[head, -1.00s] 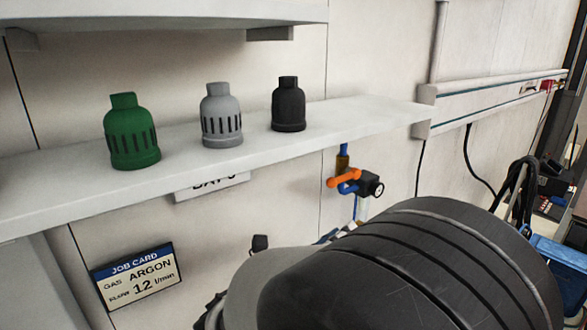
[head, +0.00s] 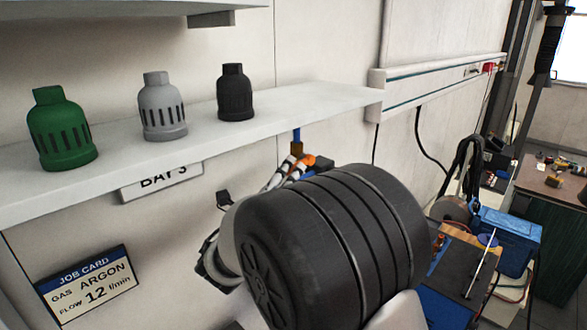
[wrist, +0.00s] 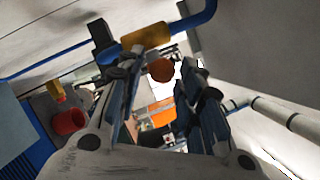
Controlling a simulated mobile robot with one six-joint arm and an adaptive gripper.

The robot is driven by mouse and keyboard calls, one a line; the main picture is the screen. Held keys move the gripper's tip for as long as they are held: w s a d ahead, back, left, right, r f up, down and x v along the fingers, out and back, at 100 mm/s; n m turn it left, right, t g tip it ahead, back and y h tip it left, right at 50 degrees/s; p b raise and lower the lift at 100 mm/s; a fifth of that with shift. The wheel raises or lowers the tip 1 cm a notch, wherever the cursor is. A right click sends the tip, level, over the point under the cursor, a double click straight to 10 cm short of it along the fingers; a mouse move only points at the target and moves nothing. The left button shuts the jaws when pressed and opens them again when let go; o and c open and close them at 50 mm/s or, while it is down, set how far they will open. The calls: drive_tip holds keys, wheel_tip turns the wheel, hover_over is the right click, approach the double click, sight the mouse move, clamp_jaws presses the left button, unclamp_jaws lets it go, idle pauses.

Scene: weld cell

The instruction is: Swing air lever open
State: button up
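The orange air lever (head: 308,159) sits on a brass and blue pipe fitting below the shelf, in the head view. My gripper (head: 288,172) is at the lever, and its fingers partly cover it there. In the wrist view my gripper (wrist: 163,92) is open, with one finger on each side. The lever's round orange-brown end (wrist: 161,70) shows in the gap between the fingers. I cannot tell whether either finger touches it. The brass fitting (wrist: 146,37) and blue pipe are just above. The valve body is mostly hidden in the head view.
The shelf (head: 335,97) runs close above my gripper, carrying a green (head: 61,130), a grey (head: 162,107) and a black cap (head: 235,93). A job card (head: 88,285) hangs on the wall at lower left. A blue box (head: 505,238) stands at right.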

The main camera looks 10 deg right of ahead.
sight(294, 167)
drive_tip(key=shift+x, duration=1.75)
drive_tip(key=shift+c, duration=0.6)
clamp_jaws()
